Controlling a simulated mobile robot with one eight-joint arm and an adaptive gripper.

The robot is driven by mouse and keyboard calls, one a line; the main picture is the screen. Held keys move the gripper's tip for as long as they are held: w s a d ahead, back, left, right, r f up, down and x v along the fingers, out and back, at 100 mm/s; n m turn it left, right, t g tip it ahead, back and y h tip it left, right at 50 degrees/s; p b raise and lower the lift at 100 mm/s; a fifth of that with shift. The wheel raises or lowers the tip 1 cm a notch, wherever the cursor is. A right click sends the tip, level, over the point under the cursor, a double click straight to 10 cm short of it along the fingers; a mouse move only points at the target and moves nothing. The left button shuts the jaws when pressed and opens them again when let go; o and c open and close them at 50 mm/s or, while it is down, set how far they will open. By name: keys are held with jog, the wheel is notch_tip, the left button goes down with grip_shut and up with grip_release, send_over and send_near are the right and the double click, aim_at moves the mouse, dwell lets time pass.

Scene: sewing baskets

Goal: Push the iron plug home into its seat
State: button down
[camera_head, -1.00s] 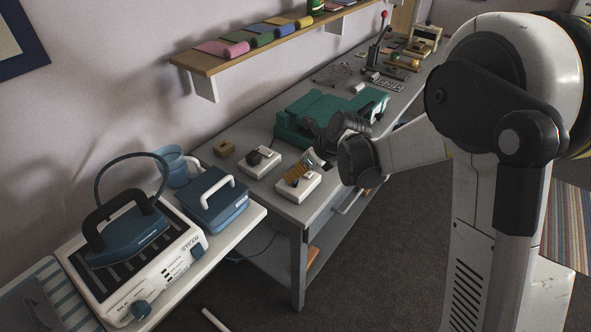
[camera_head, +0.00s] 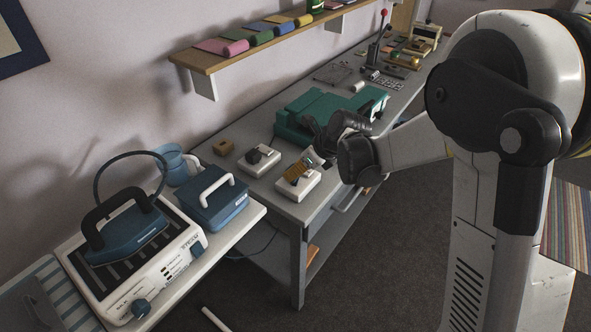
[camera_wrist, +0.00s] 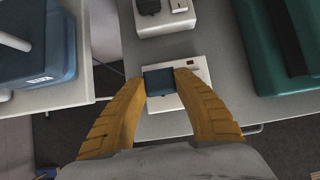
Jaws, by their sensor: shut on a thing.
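The dark blue plug (camera_wrist: 159,81) is pinched between the two yellow ridged fingertips of my gripper (camera_wrist: 160,84) in the wrist view. The fingers and plug hide the seat, so I cannot tell how deep the plug sits. In the head view my gripper (camera_head: 299,172) is down at the white block (camera_head: 303,192) near the bench's front corner; the plug is not clear there.
A second white block (camera_head: 252,167) with a black plug stands left of the first, beside a small brown block (camera_head: 224,147). A teal machine (camera_head: 310,106) is behind. A blue iron (camera_head: 127,230) on a steam station and a blue box (camera_head: 208,203) stand at left.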

jog(key=shift+f+b, duration=0.85)
jog(key=shift+f, duration=0.25)
jog(key=c, duration=0.9)
grip_release()
jog(key=shift+c, duration=0.2)
jog(key=shift+r, duration=0.15)
jog(key=v, duration=1.2)
jog(key=s+d+r+n+t+h, duration=0.1)
jog(key=s+d+r+n+h, duration=0.1)
jog(key=s+d+n, duration=0.4)
jog(key=s+d+r+n+t+h, duration=0.2)
jog(key=s+d+n, duration=0.4)
jog(key=s+n, duration=1)
jog(key=n+h, duration=0.1)
jog(key=n, duration=0.2)
jog(key=shift+s+d+n, duration=0.2)
jog(key=shift+s+n, duration=0.1)
jog(key=shift+s, duration=0.05)
